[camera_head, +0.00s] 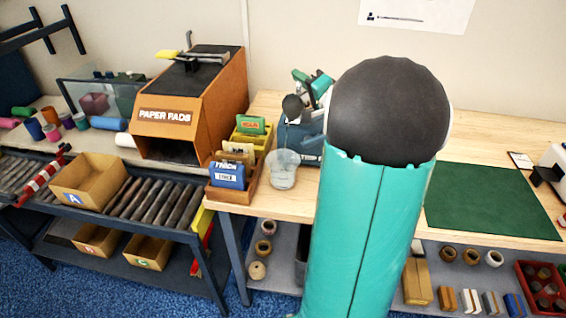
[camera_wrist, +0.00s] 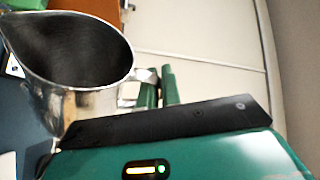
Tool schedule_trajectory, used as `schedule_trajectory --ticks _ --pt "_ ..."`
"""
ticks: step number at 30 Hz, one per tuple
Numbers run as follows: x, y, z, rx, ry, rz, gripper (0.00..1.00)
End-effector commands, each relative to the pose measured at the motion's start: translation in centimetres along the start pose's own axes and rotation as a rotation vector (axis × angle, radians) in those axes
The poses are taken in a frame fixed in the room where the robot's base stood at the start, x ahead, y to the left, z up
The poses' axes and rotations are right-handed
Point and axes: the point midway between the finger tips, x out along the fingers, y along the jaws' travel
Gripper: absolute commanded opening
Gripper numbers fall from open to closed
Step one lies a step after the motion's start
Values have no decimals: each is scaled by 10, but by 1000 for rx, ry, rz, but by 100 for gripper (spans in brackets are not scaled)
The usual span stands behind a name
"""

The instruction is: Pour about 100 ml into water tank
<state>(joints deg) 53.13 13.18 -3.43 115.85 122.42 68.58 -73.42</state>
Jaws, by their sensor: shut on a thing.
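A shiny metal jug (camera_wrist: 85,105) with a pouring lip and dark interior fills the upper left of the wrist view. My gripper (camera_wrist: 155,90) is shut on its handle side. In the head view the jug (camera_head: 292,107) shows as a small dark round mouth beside my gripper (camera_head: 316,88). It looks tilted, over a clear rounded vessel (camera_head: 284,170) on the bench, which seems to be the water tank. A thin line shows between them; I cannot tell whether it is water. Water levels cannot be read. My arm hides the area to the right.
A blue device (camera_head: 310,150) stands behind the clear vessel. A wooden card rack (camera_head: 225,194) and an orange paper-pad box (camera_head: 190,105) stand to its left. A green mat (camera_head: 485,200) lies on the bench at the right.

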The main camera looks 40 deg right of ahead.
Motion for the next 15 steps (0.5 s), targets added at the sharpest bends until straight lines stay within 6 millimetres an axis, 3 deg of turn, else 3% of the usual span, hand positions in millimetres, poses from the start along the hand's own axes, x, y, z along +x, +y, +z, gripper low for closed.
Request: schedule_trajectory --ticks 15 --pt "0 0 2 -42 1 -15 0"
